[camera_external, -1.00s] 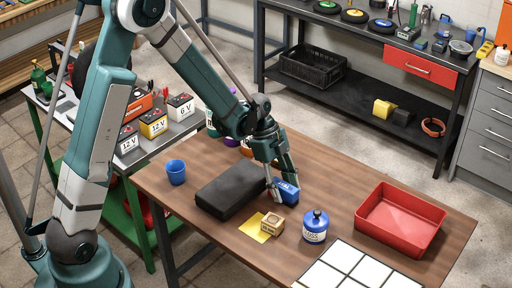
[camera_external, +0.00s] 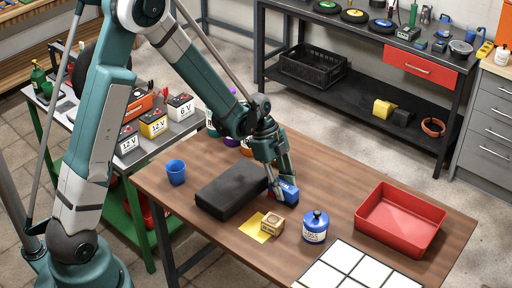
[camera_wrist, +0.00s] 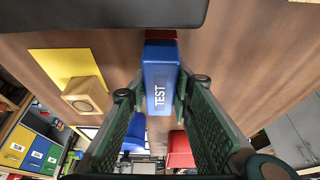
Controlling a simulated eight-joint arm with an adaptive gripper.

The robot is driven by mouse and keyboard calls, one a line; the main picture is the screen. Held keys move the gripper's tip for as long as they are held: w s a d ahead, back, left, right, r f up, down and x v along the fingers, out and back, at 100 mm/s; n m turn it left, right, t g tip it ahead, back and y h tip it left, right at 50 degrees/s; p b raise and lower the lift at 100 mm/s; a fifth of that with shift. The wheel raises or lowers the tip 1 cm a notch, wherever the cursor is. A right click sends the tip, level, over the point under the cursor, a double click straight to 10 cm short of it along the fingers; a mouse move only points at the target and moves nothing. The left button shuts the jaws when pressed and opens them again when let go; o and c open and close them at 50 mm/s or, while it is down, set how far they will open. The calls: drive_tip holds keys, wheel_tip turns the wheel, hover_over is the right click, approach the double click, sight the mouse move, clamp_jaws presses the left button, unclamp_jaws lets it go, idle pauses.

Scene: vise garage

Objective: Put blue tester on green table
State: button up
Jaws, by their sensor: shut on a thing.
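The blue tester (camera_external: 287,192) is a small blue block on the brown table, just right of a black case. In the wrist view the tester (camera_wrist: 160,75) shows the word TEST and sits between the two fingers. My gripper (camera_external: 278,190) is shut on it, with a finger against each side in the wrist view (camera_wrist: 158,98). I cannot tell whether the tester is touching the table. The green table (camera_external: 137,208) has green legs and a grey top holding several batteries. It stands at the left, behind my arm, which hides part of it.
On the brown table (camera_external: 330,170) are the black case (camera_external: 228,192), a blue cup (camera_external: 176,172), a yellow sheet (camera_external: 252,228), a small tan box (camera_external: 272,223), a blue canister (camera_external: 315,228), a red tray (camera_external: 400,220) and white tiles (camera_external: 345,268). A dark workbench (camera_external: 350,90) stands behind.

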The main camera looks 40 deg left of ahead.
sight(282, 181)
drive_tip(key=shift+r, duration=0.1)
drive_tip(key=shift+r+p, duration=0.75)
drive_tip(key=shift+r, duration=4.15)
drive_tip(key=shift+w+a, duration=0.1)
drive_tip(key=shift+w+a+n+t+p, duration=0.45)
drive_tip(key=shift+a+n, duration=0.25)
drive_tip(key=shift+n, duration=0.3)
drive_tip(key=w+a+r+n+t+y+p, duration=0.1)
drive_tip(key=w+a+n+t+y+p, duration=0.1)
drive_tip(key=a+n, duration=0.4)
drive_tip(key=w+a+r+n+t+y+p, duration=0.1)
drive_tip(key=w+a+n+y+p, duration=0.1)
drive_tip(key=w+a+n, duration=0.4)
drive_tip(key=shift+w+a+n+t+p, duration=0.3)
drive_tip(key=shift+n+p, duration=0.6)
drive_tip(key=shift+n, duration=1.1)
drive_tip(key=shift+d+f, duration=0.1)
drive_tip(key=shift+f+b, duration=2.35)
drive_tip(key=shift+b, duration=0.2)
drive_tip(key=shift+r, duration=0.1)
